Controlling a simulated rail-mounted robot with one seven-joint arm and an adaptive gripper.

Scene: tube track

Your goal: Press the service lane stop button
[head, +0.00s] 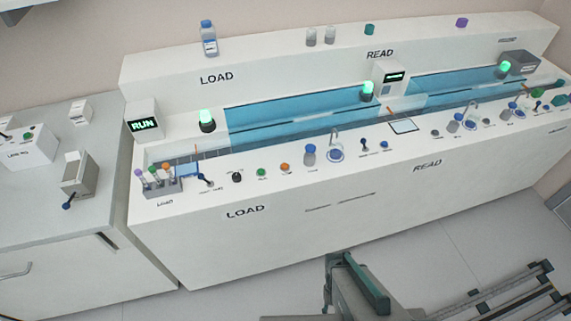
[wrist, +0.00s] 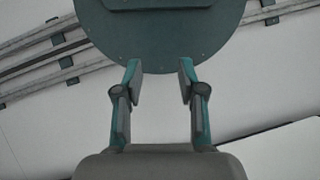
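A long white console carries a row of small controls on its front ledge. In the LOAD part are a black knob (head: 237,177), a green button (head: 262,172) and an orange button (head: 285,167). More small controls sit in the READ part. Their labels are too small to read, so I cannot tell which one is the service lane stop button. My gripper (wrist: 160,75) is open and empty in the wrist view, with its fingers apart over my own green round base. It is away from the console. In the head view, only part of my arm shows at the lower middle.
Green beacons (head: 207,121) and a RUN display (head: 143,124) stand behind. A grey side bench (head: 95,200) is at left.

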